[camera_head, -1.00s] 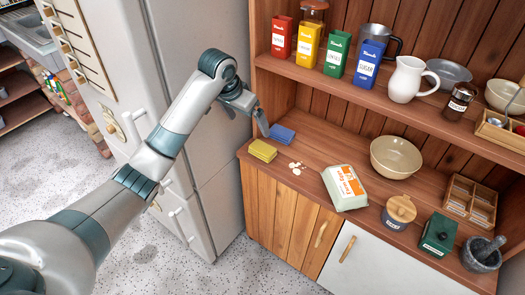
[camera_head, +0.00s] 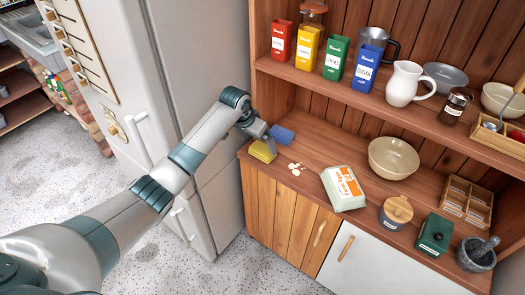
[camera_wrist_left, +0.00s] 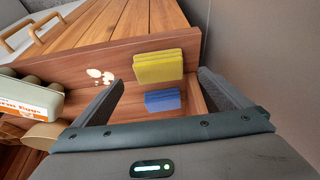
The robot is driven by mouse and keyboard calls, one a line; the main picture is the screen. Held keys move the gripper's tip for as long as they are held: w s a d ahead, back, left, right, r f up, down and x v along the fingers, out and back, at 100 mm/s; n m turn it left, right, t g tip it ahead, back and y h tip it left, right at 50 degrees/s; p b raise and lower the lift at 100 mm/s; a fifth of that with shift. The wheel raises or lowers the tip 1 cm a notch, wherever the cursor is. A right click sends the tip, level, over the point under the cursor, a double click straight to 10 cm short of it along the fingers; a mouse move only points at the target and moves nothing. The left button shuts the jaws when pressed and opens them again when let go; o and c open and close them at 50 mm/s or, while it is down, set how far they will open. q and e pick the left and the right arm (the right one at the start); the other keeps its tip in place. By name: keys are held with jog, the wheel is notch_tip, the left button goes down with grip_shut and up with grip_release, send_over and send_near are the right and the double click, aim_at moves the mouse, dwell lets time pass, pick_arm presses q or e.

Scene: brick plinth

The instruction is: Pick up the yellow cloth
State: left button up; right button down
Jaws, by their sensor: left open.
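The yellow cloth (camera_head: 261,153) is a folded, stacked pad at the left front corner of the wooden counter (camera_head: 330,158). It also shows in the left wrist view (camera_wrist_left: 158,67). My left gripper (camera_head: 268,140) is just above and behind the cloth in the head view, its tip partly overlapping it. In the left wrist view my open left gripper (camera_wrist_left: 162,82) has one finger on each side, with the yellow cloth ahead between the fingertips. Nothing is held. My right gripper is not in view.
A folded blue cloth (camera_head: 282,134) lies just behind the yellow one, also between the fingers in the wrist view (camera_wrist_left: 162,102). White fragments (camera_head: 296,168) and an egg carton (camera_head: 343,188) lie to the right. The fridge (camera_head: 205,100) stands close on the left.

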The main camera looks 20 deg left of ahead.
aim_at(262, 149)
pick_arm(q)
jog(key=shift+f, duration=0.1)
jog(key=shift+w+f, duration=0.1)
jog(key=shift+f, duration=0.1)
jog(key=p+x, duration=0.1)
jog(key=x, duration=0.2)
jog(key=shift+d+f, duration=0.15)
jog(key=shift+f, duration=0.15)
jog(key=shift+w+f, duration=0.2)
jog(key=shift+f, duration=0.25)
jog(key=shift+c, duration=0.9)
jog(key=c, duration=1)
